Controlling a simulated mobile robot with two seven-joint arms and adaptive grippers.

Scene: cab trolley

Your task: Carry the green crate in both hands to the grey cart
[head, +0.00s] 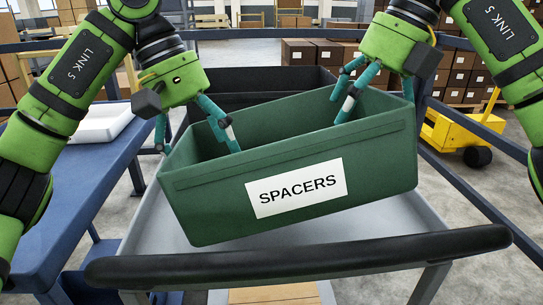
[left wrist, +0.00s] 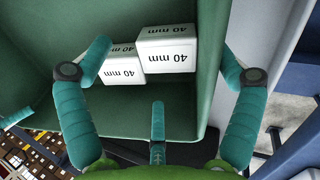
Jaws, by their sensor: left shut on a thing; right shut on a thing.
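The green crate (head: 215,205), labelled SPACERS, is over the grey cart (head: 150,215) and tilted, its left end lower in the head view. My left gripper (head: 198,148) is shut on the crate's left end wall, with fingers inside and outside it. My right gripper (head: 375,108) is shut on the right end wall in the same way. In the left wrist view, white boxes (left wrist: 166,50) marked 40 mm lie inside the crate. The crate hides much of the cart's tray, and I cannot tell whether its underside touches the tray.
The cart's black handle bar (head: 300,258) runs across the near side. A dark bin (head: 270,78) stands behind the crate. A blue table (head: 85,185) with a white tray (head: 100,122) is at the left. A yellow pallet truck (head: 450,130) and stacked cartons are at the right, beyond blue rails.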

